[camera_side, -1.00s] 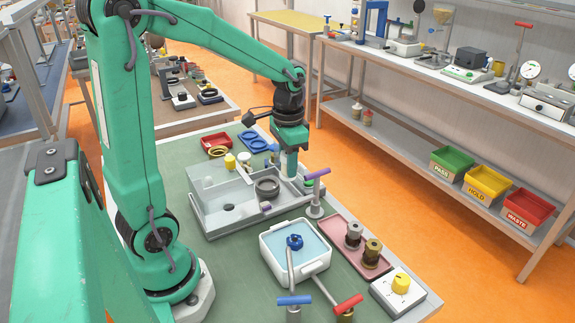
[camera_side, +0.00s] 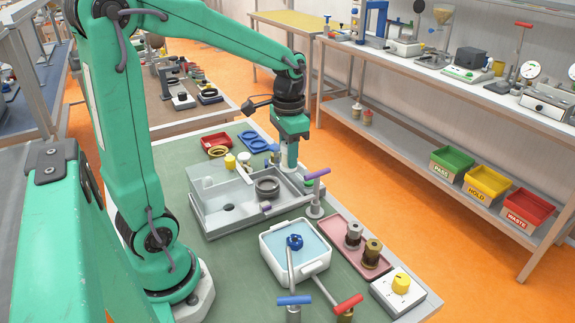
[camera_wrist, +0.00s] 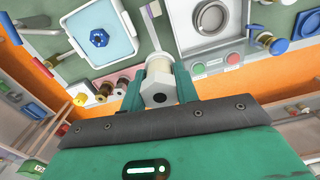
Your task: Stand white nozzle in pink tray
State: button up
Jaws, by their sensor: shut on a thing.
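My gripper (camera_side: 290,163) is above the far right end of the grey machine housing (camera_side: 236,200). It is shut on the white nozzle, which shows between the fingers in the wrist view (camera_wrist: 158,82) as a pale body with a dark hole. In the side view the nozzle is mostly hidden by the fingers. The pink tray (camera_side: 336,228) lies on the bench to the front right of my gripper, with a grey metal piece (camera_side: 354,233) and a brownish one (camera_side: 371,252) standing in it. The tray's far left part looks bare.
A purple-handled tool (camera_side: 316,190) stands upright between my gripper and the pink tray. A white basin (camera_side: 268,245) with a blue knob sits left of the tray. A white box with a yellow dial (camera_side: 398,292) is in front of it.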

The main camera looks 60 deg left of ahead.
jog(key=shift+w+d+r, duration=0.1)
jog(key=shift+w+r, duration=0.05)
jog(key=shift+r, duration=0.5)
jog(key=shift+w+d+r, duration=0.1)
jog(key=shift+w+r, duration=0.05)
jog(key=shift+r, duration=0.45)
jog(key=w+d, duration=0.8)
jog(key=w, duration=0.1)
notch_tip(320, 180, down, 13)
jog(key=shift+s+d+r, duration=0.2)
jog(key=shift+s, duration=0.05)
jog(key=shift+f, duration=0.2)
jog(key=shift+f, duration=2.15)
jog(key=shift+f, duration=0.95)
